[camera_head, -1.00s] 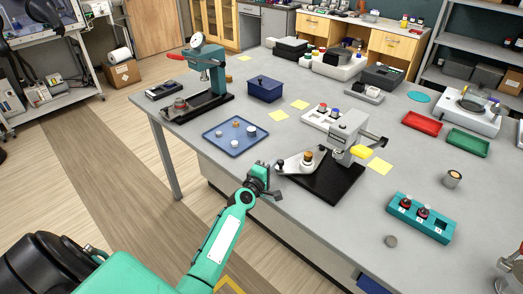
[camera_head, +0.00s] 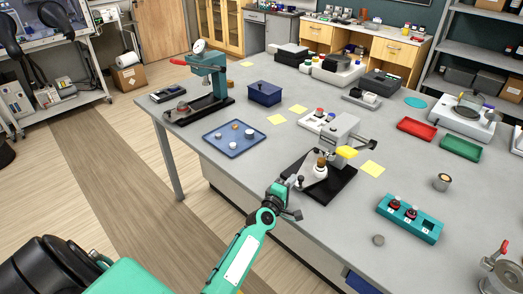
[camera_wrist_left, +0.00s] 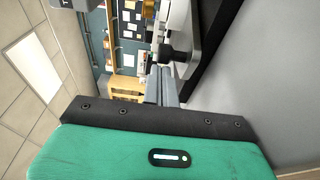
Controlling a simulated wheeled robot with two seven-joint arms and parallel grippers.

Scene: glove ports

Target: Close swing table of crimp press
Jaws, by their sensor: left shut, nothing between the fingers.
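A dark knob (camera_head: 299,181) stands on the swing table's left end. My left gripper (camera_head: 291,187) is shut and empty beside this knob. In the left wrist view the shut fingers (camera_wrist_left: 161,85) point at the dark knob (camera_wrist_left: 172,54); contact is unclear. My right gripper is out of view.
A blue tray (camera_head: 234,138) with small parts lies left of the press. A teal press (camera_head: 207,75) with a red handle stands farther left. A teal rack (camera_head: 410,218) is to the right. The table between press and rack is mostly clear.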

